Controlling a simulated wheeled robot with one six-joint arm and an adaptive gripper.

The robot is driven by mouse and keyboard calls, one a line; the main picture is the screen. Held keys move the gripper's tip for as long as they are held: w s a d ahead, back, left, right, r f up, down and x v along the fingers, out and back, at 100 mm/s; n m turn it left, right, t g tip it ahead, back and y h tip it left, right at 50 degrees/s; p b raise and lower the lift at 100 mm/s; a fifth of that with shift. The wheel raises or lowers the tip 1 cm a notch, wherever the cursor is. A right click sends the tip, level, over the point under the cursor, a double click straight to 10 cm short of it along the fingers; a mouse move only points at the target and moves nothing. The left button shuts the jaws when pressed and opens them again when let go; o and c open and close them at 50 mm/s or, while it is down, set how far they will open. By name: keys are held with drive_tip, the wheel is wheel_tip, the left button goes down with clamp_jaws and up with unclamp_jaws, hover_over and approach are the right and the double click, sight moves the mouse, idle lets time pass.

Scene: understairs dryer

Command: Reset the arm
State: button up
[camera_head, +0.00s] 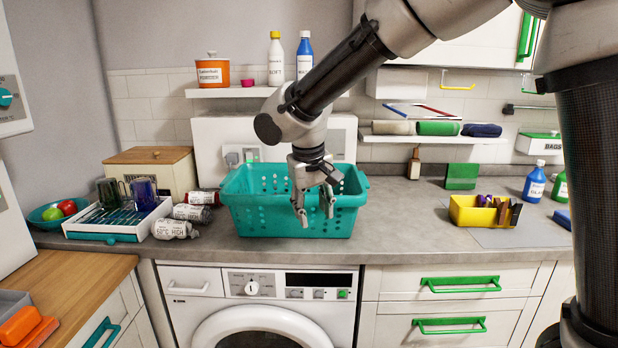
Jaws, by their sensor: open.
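My arm reaches in from the upper right and bends down over the counter. My gripper (315,215) points downward with its fingers apart, open and empty. It is in front of a teal perforated laundry basket (262,215) on the grey counter, overlapping its front wall in the picture. I cannot tell whether the fingers touch the basket or only hang before it. The inside of the basket is mostly hidden by its walls and my gripper.
Left of the basket lie labelled bottles (175,229), a tray (130,235) with glasses, a teal bowl (50,216) and a wooden-lidded box (152,172). Right are a yellow bin (470,215) and blue bottle (534,185). Shelves (425,138) hang behind. A dryer (258,300) sits below.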

drive_tip(key=s+d+r+m, duration=0.1)
drive_tip(key=s+d+r, duration=0.1)
drive_tip(key=s+d, duration=0.5)
drive_tip(key=s+d+r+m+t, duration=0.1)
drive_tip(key=s+d, duration=0.6)
drive_tip(key=d, duration=0.9)
drive_tip(key=s+d+r+m, duration=0.2)
drive_tip(key=s+d, duration=0.6)
drive_tip(key=d, duration=0.4)
drive_tip(key=shift+d+r+m+t+y, duration=0.25)
drive_tip(key=shift+r+m+t+y, duration=0.1)
drive_tip(key=shift+m+t+y, duration=0.05)
